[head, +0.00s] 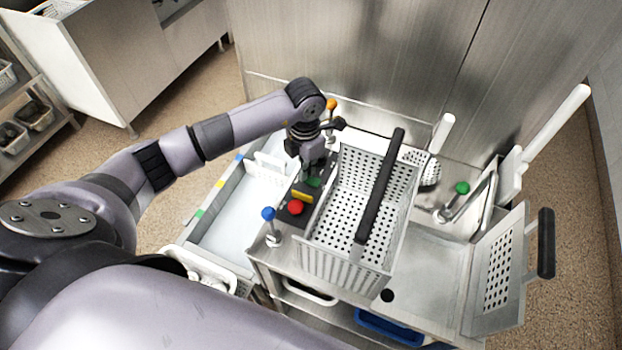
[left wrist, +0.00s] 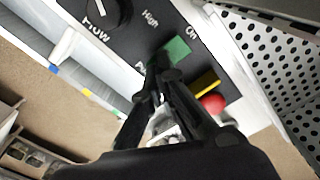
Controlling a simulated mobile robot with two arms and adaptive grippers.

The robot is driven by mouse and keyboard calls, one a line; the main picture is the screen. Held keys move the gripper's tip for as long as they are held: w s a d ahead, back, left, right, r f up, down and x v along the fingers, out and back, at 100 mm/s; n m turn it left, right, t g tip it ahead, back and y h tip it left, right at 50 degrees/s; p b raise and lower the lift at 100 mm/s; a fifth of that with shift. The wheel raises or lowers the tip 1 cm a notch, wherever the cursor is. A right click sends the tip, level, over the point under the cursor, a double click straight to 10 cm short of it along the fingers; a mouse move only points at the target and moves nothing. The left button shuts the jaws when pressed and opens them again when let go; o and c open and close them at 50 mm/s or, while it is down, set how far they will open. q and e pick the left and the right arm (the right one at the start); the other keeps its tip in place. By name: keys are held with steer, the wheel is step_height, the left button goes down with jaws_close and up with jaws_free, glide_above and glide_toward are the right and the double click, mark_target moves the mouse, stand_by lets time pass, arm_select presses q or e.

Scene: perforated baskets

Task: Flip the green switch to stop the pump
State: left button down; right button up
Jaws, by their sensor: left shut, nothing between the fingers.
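The green switch (head: 314,183) sits on a black control panel (head: 283,221), beside the perforated basket. It shows larger in the left wrist view (left wrist: 178,49), near printed letters. My left gripper (head: 307,172) points down at the panel, shut and empty. In the left wrist view its fingertips (left wrist: 163,73) are right at the near edge of the green switch; I cannot tell whether they touch it. The fingers hide part of the panel lettering. My right gripper is not in view.
A yellow switch (head: 302,196) and a red button (head: 295,207) lie close by on the panel. A perforated basket (head: 345,262) with a black handle (head: 381,185) stands just to the right. A black knob (left wrist: 110,10) is on the panel. A blue-topped lever (head: 268,213) stands in front.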

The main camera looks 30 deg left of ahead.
arm_select(q)
steer(key=shift+f+b, duration=0.45)
steer(key=shift+f, duration=0.1)
steer(key=shift+r, duration=0.15)
steer(key=shift+r+p, duration=2.35)
steer(key=shift+r, duration=1.1)
